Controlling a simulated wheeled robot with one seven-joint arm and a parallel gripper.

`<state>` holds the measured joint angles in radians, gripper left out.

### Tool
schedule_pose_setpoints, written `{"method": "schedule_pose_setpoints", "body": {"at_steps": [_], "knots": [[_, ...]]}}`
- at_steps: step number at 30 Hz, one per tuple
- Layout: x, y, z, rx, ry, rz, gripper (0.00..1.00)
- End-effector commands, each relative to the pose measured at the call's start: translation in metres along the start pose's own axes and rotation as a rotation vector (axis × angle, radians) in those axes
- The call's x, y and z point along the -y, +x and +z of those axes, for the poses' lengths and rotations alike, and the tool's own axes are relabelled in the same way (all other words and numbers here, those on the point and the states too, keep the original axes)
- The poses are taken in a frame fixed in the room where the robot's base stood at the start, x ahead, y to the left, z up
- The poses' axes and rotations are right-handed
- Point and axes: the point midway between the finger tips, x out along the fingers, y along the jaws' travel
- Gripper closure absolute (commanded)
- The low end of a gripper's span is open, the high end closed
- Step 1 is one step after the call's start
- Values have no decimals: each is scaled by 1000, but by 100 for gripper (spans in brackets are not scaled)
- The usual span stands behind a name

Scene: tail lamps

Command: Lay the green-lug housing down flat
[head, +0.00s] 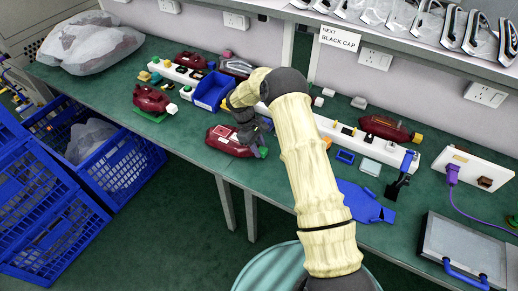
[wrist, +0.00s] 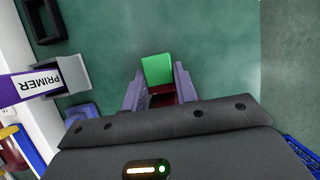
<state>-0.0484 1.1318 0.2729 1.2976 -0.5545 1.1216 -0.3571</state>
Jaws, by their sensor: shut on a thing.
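The green-lug housing (head: 228,141) is a dark red body with a green lug (head: 262,152) at its right end, near the table's front edge. It appears to lie about level, but I cannot tell whether it fully rests on the table. My gripper (head: 246,131) is shut on it from above, near the lug end, and my arm hides part of it. In the wrist view the green lug (wrist: 157,69) shows between the fingers of my gripper (wrist: 159,88), with a strip of the dark red housing (wrist: 162,98) below it.
A blue bin (head: 211,92) stands just behind. Another dark red housing (head: 150,98) sits on a green base to the left; one with a yellow end (head: 385,128) is at the right. A blue mat (head: 362,201) lies to the right. Blue crates (head: 118,165) stand below the table's left front.

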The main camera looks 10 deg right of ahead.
Motion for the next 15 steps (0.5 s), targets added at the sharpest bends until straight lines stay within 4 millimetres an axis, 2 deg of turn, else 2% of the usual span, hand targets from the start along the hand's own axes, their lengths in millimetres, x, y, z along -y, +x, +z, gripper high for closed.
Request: {"method": "schedule_pose_setpoints", "body": {"at_steps": [3,13,14,15], "knots": [[0,10,-4,0,0,0,98],[0,14,-6,0,1,1,98],[-1,14,-5,0,2,0,69],[-1,14,-4,0,2,0,61]]}}
